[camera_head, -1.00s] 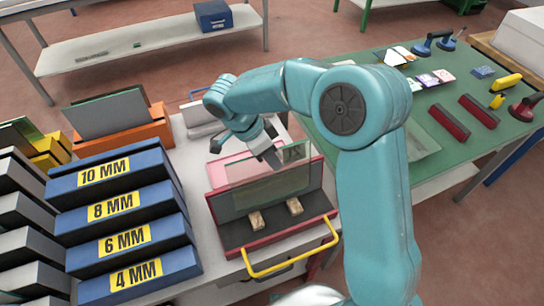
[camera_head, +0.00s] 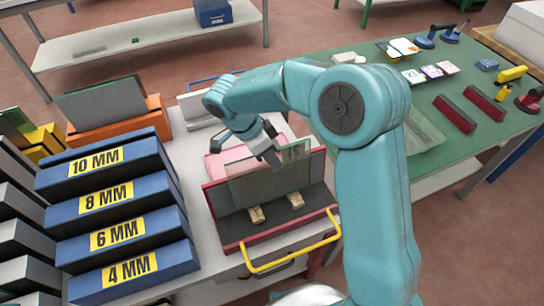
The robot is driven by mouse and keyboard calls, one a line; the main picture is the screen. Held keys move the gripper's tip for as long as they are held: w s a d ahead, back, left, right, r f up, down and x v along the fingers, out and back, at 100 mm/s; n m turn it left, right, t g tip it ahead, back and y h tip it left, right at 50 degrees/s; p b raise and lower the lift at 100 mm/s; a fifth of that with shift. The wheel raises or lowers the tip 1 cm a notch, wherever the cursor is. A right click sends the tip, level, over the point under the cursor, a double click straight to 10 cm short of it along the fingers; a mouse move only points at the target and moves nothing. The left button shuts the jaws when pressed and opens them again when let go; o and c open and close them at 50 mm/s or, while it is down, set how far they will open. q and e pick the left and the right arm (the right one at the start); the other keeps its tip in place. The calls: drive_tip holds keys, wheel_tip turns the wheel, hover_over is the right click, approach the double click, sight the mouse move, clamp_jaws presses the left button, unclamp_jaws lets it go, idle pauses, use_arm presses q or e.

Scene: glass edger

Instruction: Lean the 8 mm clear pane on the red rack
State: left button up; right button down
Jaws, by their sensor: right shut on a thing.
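The red rack (camera_head: 232,243) stands on the grey bench, with a dark back panel, a dark base and two small wooden blocks on it. A clear greenish pane (camera_head: 262,184) is upright at the rack, in front of its back panel and above the blocks. My right gripper (camera_head: 272,158) is shut on the pane's top edge. I cannot tell whether the pane's lower edge touches the blocks. My left gripper is not in view.
Blue slots (camera_head: 118,230) marked 10, 8, 6 and 4 MM stand left of the rack. An orange rack (camera_head: 130,134) with a pane is behind them. A yellow handle (camera_head: 292,256) crosses the rack's front. The green table (camera_head: 350,110) at right holds red blocks and suction cups.

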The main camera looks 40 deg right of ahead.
drive_tip(key=shift+f+b, duration=0.35)
drive_tip(key=shift+b, duration=0.1)
idle(0.3)
drive_tip(key=c, duration=1.1)
unclamp_jaws()
drive_tip(key=p+v, duration=0.2)
drive_tip(key=v, duration=1.4)
drive_tip(key=shift+w+r, duration=0.1)
drive_tip(key=shift+r, duration=0.05)
drive_tip(key=shift+a, duration=0.1)
